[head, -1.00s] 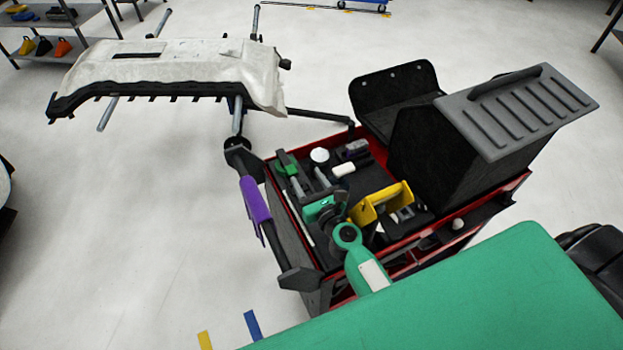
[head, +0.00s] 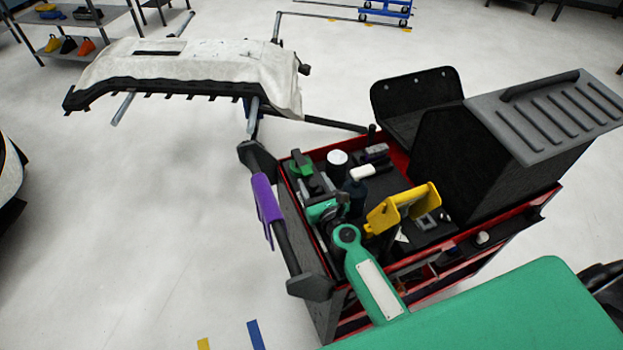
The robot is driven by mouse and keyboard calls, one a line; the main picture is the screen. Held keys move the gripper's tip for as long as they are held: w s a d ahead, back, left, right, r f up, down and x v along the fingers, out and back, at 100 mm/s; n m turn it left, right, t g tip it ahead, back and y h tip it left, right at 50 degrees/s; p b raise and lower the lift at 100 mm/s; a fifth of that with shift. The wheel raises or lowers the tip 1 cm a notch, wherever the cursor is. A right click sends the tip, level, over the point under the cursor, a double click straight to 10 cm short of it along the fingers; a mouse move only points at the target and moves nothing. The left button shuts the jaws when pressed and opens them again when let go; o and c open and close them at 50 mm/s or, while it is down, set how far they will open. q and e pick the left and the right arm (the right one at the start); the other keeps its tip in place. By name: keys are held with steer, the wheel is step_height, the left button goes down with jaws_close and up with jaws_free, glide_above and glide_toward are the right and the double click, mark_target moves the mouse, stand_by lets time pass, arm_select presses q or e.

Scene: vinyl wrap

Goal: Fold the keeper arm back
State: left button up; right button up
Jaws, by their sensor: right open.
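A slim dark bar (head: 335,123), possibly the keeper arm, reaches from the back of the red and black cart (head: 318,318) towards the stand under the bumper; I cannot tell how it is joined. The bumper (head: 195,68), covered in pale film, lies on the stand. My right arm, green with a white panel, crosses the cart's front edge from below. My right gripper (head: 338,207) is open over the left part of the cart top, small and partly hidden, apart from the bar. I cannot see anything held in it. My left gripper is out of view.
A purple cloth-like piece (head: 266,205) hangs on the cart's left side bar. A yellow tool (head: 402,208), a white roll (head: 337,160) and other tools crowd the cart top. A black box with a grey ribbed lid (head: 545,108) stands at the right. Floor left of the cart is clear.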

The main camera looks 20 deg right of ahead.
mark_target(302, 162)
steer(key=shift+w, duration=1.1)
steer(key=shift+a, duration=0.1)
jaws_close()
steer(key=shift+r+p, duration=0.35)
steer(key=shift+r, duration=0.1)
